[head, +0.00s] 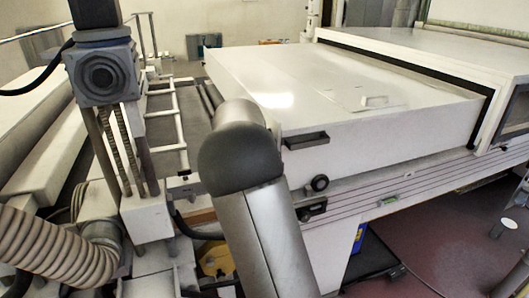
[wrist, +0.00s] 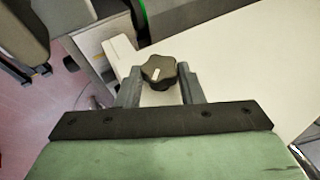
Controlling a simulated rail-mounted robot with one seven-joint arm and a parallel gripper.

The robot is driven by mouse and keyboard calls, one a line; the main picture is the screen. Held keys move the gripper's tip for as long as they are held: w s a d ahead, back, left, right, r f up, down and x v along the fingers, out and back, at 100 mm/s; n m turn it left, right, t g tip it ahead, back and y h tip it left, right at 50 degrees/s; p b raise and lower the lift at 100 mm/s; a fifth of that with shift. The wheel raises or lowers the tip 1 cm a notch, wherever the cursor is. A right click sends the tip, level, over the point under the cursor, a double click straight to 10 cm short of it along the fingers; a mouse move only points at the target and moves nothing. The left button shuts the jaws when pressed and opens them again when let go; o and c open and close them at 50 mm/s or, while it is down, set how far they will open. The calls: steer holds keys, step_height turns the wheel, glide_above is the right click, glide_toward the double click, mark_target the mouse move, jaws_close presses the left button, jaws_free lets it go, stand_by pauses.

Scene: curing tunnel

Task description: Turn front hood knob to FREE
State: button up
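A dark, lobed knob (wrist: 157,69) with a short white mark on its face shows in the wrist view, against a pale panel. The mark is slightly tilted from upright in that picture. My gripper (wrist: 160,77) has one finger on each side of the knob, and narrow gaps seem to show beside it. I cannot tell whether a fingertip touches it. In the head view, the white hood (head: 330,85) has a round black knob (head: 319,183) low on its front. I cannot tell if this is the same knob. My gripper is hidden in the head view.
A dark handle (head: 306,140) juts from the hood front. A black fitting (head: 313,208) sits on the rail below. Open red floor (head: 440,240) shows at the right.

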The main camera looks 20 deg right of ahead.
steer(key=shift+c, duration=0.6)
steer(key=shift+r, duration=0.1)
steer(key=shift+p, duration=0.4)
steer(key=p, duration=0.1)
steer(key=g+p, duration=0.1)
steer(key=p, duration=0.1)
steer(key=shift+w+d+r+g, duration=0.1)
steer(key=shift+r+g, duration=0.2)
steer(key=shift+r, duration=0.05)
steer(key=g+p, duration=0.1)
steer(key=p, duration=0.1)
steer(key=g+p, duration=0.1)
steer(key=p, duration=0.2)
steer(key=shift+w+r+n+y+p, duration=0.15)
steer(key=shift+w+n+y+p, duration=0.15)
steer(key=shift+n, duration=0.1)
steer(key=shift+w+f+g+p, duration=0.15)
steer(key=shift+f+g+p, duration=0.05)
steer(key=shift+g+p, duration=0.9)
steer(key=shift+w+f+n+g+p, duration=0.15)
steer(key=shift+f+n+g+p, duration=0.1)
steer(key=shift+n+g+p, duration=0.25)
steer(key=shift+w+f+g, duration=0.1)
steer(key=shift+g, duration=1.5)
